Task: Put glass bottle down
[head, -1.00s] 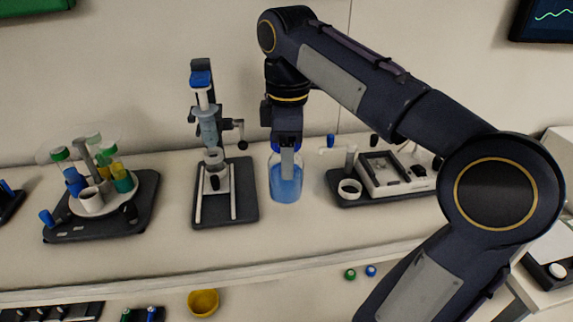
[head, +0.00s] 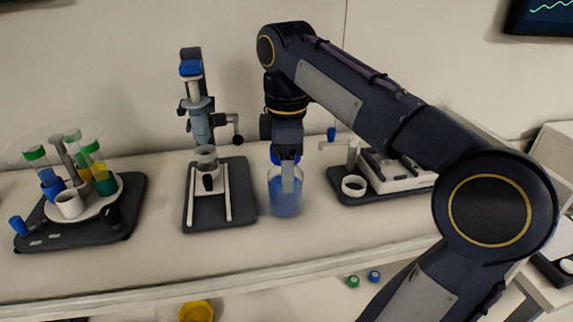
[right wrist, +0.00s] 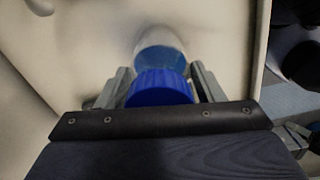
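The glass bottle (head: 285,202) with blue liquid and a blue cap is upright in front of the bench's back wall, between two dark stands. My right gripper (head: 289,180) comes down from above and is shut on the bottle near its top. In the right wrist view the blue cap (right wrist: 160,88) sits between the two fingers, with the bottle body beyond it. I cannot tell whether the bottle's base touches the white bench (head: 255,252). My left gripper is not in view.
A dark stand with a clamp device (head: 220,222) is close on the bottle's left. A tube carousel (head: 100,205) stands farther left. A dark-based apparatus (head: 353,187) is on the right. Bench surface in front of the bottle is clear.

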